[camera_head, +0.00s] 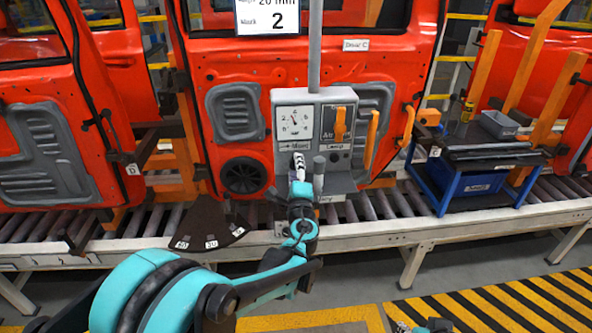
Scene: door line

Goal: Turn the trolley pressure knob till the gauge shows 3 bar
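The grey trolley panel (342,179) stands in front of a red car door. Its white gauge (294,123) is at the upper left; the needle seems to point upward and a little left, but the exact reading is too small to tell. An arrow label marked "More" (295,147) is below the gauge. My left gripper (308,172) is up against the panel just under this label. Its fingers cover the place where the knob would be, so the knob and any contact are hidden. Finger closure is unclear. A small part of my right gripper seems to show at the bottom edge.
An orange lever (340,124) marked "Air" and a "Lamp" label are right of the gauge. An orange handle (372,133) is beside the panel. A roller conveyor (385,205) runs below. A blue trolley (470,185) with a grey bin (499,124) stands right.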

